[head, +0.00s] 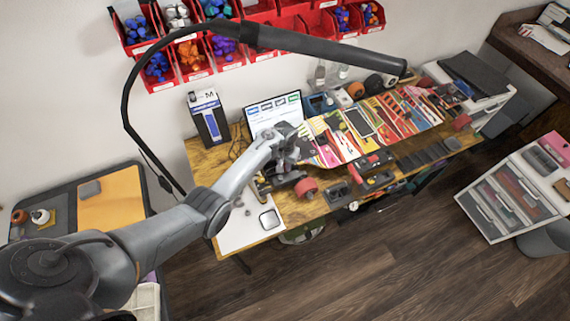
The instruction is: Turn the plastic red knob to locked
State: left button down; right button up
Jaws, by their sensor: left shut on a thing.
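My left arm comes in from the left and reaches over the wooden workbench (232,150). My left gripper (290,180) is low over the bench's left part, in front of the screen. A round red piece, which looks like the red knob (306,188), shows at the gripper's right side. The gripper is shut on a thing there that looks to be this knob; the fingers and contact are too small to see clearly. Whether the knob points to locked cannot be read. My right gripper is not in view.
A lit screen (274,112) stands behind the gripper. A small device with a grey face (269,219) lies on the white mat (235,232). Colourful tools and trays crowd the bench to the right. Red bins (197,70) hang on the wall. A black lamp arm (320,47) arches above.

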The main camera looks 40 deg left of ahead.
pick_arm(q)
jog(key=shift+m, duration=0.3)
jog(key=m+p, duration=0.1)
jog(key=m, duration=0.6)
jog(key=shift+m, duration=0.3)
jog(key=m, duration=0.2)
jog(key=shift+m, duration=0.3)
jog(key=m, duration=0.3)
jog(key=shift+f+m, duration=0.1)
jog(key=shift+m, duration=0.2)
jog(key=shift+m+b, duration=0.5)
jog(key=shift+m, duration=1.1)
